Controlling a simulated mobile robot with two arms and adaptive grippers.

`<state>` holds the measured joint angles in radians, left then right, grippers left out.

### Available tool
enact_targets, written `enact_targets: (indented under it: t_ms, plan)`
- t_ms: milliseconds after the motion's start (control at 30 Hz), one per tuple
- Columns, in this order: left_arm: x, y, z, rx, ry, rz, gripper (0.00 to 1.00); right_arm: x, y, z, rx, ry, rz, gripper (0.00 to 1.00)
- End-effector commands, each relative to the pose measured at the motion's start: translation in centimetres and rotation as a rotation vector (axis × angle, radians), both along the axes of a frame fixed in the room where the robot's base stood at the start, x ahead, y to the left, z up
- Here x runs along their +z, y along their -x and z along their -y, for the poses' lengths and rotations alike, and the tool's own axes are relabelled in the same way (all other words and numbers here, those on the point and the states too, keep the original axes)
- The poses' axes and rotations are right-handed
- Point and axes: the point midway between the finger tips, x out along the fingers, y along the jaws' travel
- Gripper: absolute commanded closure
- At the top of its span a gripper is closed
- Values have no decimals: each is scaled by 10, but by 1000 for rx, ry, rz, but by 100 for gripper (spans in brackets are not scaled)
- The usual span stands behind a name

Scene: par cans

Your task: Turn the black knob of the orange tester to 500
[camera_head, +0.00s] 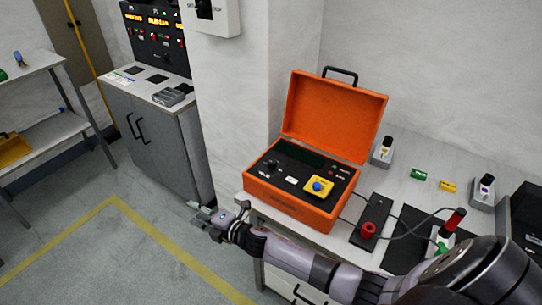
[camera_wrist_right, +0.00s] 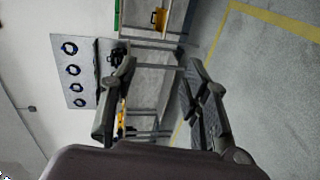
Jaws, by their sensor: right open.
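The orange tester (camera_head: 285,205) is an open case with its lid raised, on the light table beside the wall pillar. Its black panel has a small dark knob (camera_head: 271,165) at the left; its setting is too small to read. A blue button on a yellow plate (camera_head: 318,186) sits at the panel's right. My right gripper (camera_head: 203,212) is left of the case, past the table's edge and apart from the tester. It also shows in the right wrist view (camera_wrist_right: 160,82), fingers spread and empty, with the tester out of that view. My left gripper is not in view.
A black stand with a red part (camera_head: 369,230), cables and a red-handled probe (camera_head: 454,220) lie right of the tester. A grey cabinet (camera_head: 155,135) stands behind left. The floor (camera_head: 110,250) at the left is clear.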

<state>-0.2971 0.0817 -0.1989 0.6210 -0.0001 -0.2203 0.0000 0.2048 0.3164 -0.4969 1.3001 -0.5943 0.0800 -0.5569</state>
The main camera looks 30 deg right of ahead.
Motion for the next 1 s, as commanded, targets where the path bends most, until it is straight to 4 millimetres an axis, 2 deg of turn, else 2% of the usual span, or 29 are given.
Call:
enact_targets:
  t_ms: [33,100,200,300,367,467,567,600,700,800,900,1000]
  plan:
    - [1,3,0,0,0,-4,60,31,-17,-10,107,109,123,57]
    - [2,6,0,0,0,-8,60,71,-27,-31,265,265,298,57]
    - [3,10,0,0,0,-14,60,117,-31,-54,506,518,551,57]
    - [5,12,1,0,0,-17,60,147,-26,-63,771,805,796,57]
    - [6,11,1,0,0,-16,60,158,-22,-56,942,988,927,57]
    - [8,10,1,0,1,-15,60,169,-17,-22,1247,1285,1088,57]
    - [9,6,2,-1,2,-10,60,183,-16,39,1566,1542,1156,57]
    - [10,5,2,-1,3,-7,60,191,-15,68,1691,1624,1154,57]
    - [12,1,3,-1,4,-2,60,217,-11,138,1976,1762,1094,57]
    - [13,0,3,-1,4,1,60,246,-2,194,2193,1821,998,57]
    - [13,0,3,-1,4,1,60,267,7,231,2331,1832,915,57]
    - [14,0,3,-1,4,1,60,277,13,248,2400,1828,870,57]
